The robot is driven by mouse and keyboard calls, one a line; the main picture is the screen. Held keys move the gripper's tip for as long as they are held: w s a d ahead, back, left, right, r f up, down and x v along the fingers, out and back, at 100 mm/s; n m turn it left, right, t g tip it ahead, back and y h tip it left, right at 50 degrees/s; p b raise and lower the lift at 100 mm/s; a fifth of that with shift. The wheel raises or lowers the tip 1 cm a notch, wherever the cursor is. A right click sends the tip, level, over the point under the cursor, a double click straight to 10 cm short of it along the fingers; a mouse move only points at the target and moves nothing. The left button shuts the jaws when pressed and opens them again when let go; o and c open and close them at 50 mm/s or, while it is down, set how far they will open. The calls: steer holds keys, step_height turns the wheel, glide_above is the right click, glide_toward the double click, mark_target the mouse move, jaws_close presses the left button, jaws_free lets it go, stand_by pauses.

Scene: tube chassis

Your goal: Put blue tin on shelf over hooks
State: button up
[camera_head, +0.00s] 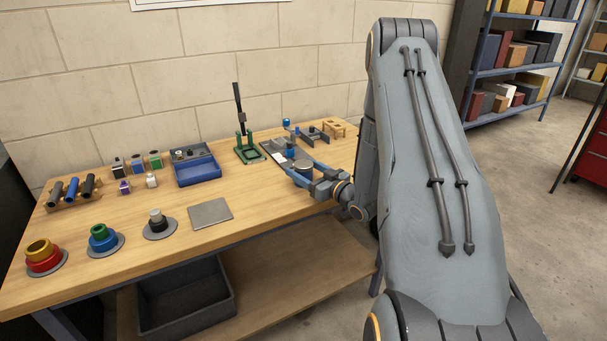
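My gripper (298,169) is at the right part of the workbench, low over its top, with its blue fingers pointing left. The fingers look apart, with no held thing clear between them. A small grey disc (303,163) shows close to the fingertips; I cannot tell whether they touch it. No tin is plainly blue. A purple one (124,187) and a white one (151,181) stand in front. No shelf over hooks is in view.
A dark bin (187,301) sits below. Blue-framed storage racks (512,70) stand far right.

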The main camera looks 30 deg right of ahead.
steer(key=c, duration=1.1)
steer(key=shift+c, duration=0.4)
steer(key=shift+r, duration=0.15)
